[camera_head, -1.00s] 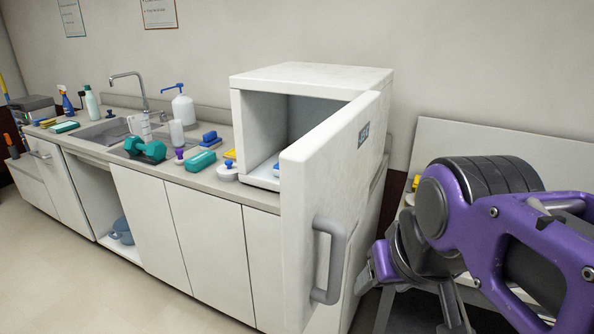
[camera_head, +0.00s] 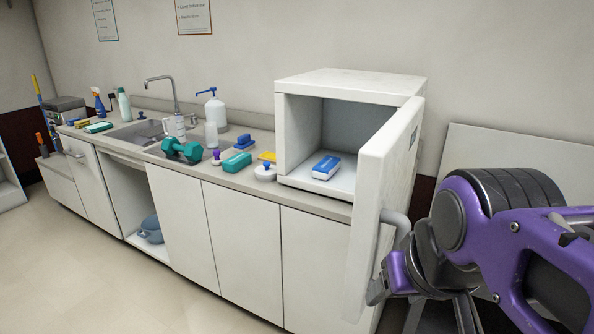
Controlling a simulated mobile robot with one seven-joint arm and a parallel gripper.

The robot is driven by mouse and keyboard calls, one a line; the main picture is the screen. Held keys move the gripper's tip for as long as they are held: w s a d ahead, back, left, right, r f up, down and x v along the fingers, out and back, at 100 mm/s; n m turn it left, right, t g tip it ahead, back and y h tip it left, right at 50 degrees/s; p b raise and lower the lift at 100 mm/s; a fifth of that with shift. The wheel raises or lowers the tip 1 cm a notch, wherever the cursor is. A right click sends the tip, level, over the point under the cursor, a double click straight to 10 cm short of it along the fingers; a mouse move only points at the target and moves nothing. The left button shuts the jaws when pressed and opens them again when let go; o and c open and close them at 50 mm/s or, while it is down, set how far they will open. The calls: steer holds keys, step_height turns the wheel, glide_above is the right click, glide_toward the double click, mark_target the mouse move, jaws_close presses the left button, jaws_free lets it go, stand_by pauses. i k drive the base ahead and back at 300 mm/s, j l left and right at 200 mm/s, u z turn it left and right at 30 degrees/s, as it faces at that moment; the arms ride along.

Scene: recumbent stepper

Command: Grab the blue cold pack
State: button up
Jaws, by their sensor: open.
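A blue and white pack (camera_head: 327,167), which looks like the cold pack, lies flat on the floor of a white open-fronted box cabinet (camera_head: 350,80). The cabinet's door (camera_head: 375,220) stands wide open toward me, and the pack shows clearly to its left. My gripper (camera_head: 377,290) is at the lower right, on the handle side of the door, just below the grey handle (camera_head: 394,225). It is open and apart from the pack. My arm hides part of it, and I cannot tell whether it touches the door.
The counter left of the cabinet holds a white round container (camera_head: 265,173), a teal block (camera_head: 237,162), another blue item (camera_head: 244,142), teal dumbbells (camera_head: 182,150) and a pump bottle (camera_head: 215,110). The open door stands between my gripper and the pack. The floor at left is clear.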

mark_target(324, 170)
steer(key=j+z, duration=0.15)
steer(key=z, duration=0.3)
steer(key=i+j+z, duration=0.1)
steer(key=z, duration=0.35)
steer(key=j+z, duration=0.45)
steer(key=j, duration=0.4)
steer(key=j+z, duration=0.1)
steer(key=j, duration=0.3)
steer(key=k+j+z, duration=0.1)
steer(key=j, duration=0.35)
steer(key=k+j, duration=0.1)
steer(key=j, duration=0.8)
steer(key=j+u, duration=0.25)
steer(key=j, duration=0.35)
steer(key=j+u, duration=0.2)
steer(key=j, duration=0.4)
steer(key=i+j+u, duration=0.2)
steer(key=k+l+z, duration=0.2)
steer(key=l+z, duration=0.2)
steer(key=i+l, duration=0.05)
steer(key=l, duration=0.05)
